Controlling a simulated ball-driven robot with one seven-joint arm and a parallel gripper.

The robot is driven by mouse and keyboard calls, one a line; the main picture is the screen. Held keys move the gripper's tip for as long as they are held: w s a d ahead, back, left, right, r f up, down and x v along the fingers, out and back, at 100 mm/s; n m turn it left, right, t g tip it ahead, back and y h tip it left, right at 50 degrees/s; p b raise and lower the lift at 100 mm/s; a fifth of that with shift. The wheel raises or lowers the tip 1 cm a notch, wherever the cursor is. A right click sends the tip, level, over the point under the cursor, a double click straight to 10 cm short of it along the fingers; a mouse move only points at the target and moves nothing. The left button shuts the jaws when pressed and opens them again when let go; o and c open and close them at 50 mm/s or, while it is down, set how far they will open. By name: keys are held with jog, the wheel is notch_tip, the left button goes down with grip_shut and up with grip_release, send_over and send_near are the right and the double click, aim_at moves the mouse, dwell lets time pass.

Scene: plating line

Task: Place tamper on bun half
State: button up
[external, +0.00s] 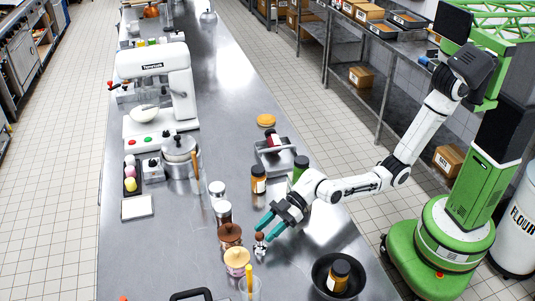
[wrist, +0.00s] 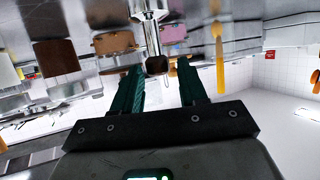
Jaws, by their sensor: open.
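The tamper (external: 260,248), a small chrome piece with a dark brown knob, stands on the steel counter just beyond my gripper's tips. In the wrist view the tamper (wrist: 150,35) appears upside down, its knob near and roughly between the teal fingers. My gripper (external: 267,228) is open and empty, reaching from the right; the fingers also show in the wrist view (wrist: 163,72). A flat golden round (external: 266,119), which looks like the bun half, lies farther up the counter, behind the small scale. I cannot tell whether the fingers touch the tamper.
Lidded jars (external: 230,235) stand close left of the tamper. A black pan (external: 317,270) holding an amber bottle is at the front right. The scale (external: 282,160) and a black-capped bottle (external: 258,181) stand between my gripper and the golden round.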

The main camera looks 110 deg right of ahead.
aim_at(261, 233)
jog(key=shift+p+x, duration=0.35)
jog(key=shift+x, duration=2.15)
jog(key=shift+w+r, duration=0.1)
jog(key=shift+r, duration=0.1)
jog(key=shift+c, duration=0.2)
grip_shut()
jog(key=shift+r, duration=0.45)
notch_tip(261, 233, up, 2)
jog(key=shift+r+b, duration=0.2)
jog(key=shift+b, duration=0.45)
jog(key=s+d+r+b, duration=0.1)
jog(key=s+d+r, duration=0.1)
jog(key=s+r, duration=0.7)
jog(key=s, duration=0.5)
jog(key=shift+r, duration=0.4)
